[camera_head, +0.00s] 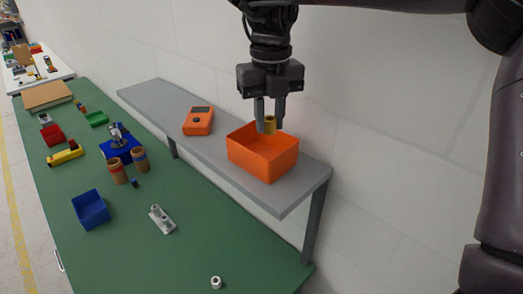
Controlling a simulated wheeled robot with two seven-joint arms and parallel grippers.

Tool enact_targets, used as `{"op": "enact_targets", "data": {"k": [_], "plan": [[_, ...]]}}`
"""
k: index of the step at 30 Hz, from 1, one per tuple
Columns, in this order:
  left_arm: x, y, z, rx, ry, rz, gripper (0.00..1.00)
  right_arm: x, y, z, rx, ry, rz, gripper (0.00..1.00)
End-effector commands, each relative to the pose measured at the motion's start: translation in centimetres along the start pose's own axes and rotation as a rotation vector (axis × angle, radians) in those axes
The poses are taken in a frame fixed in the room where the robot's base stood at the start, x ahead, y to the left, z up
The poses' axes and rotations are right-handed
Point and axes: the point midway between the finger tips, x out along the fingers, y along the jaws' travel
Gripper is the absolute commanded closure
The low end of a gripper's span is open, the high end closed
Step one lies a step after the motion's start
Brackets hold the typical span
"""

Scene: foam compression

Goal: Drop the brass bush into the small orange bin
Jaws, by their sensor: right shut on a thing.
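The brass bush (269,125) is a small yellow-brown cylinder held between the fingers of my right gripper (269,116). The gripper points down and is shut on the bush. The small orange bin (262,167) stands on the grey raised shelf, open at the top. The bush is over the bin's opening, near its back rim; I cannot tell exactly how high it is above the bin. My left gripper is not in view.
The green bench below holds a blue bin (91,209), brown cylinders (117,171), a metal plate part (162,219) and a small white ring (216,282). A white wall stands behind.

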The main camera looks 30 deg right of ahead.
Motion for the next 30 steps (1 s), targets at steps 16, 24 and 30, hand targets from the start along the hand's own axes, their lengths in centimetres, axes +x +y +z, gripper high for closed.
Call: {"op": "enact_targets", "data": {"k": [16, 24, 30], "plan": [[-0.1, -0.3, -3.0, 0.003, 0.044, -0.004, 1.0, 3.3, 0.0, 0.0, 0.001, -0.001, 0.0, 1.0], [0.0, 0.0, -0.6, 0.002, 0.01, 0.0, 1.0, 3.3, 0.0, 0.0, 0.001, -0.001, 0.0, 0.57], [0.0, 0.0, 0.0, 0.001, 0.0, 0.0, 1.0, 3.3, 0.0, 0.0, 0.0, 0.0, 0.0, 0.51]]}}
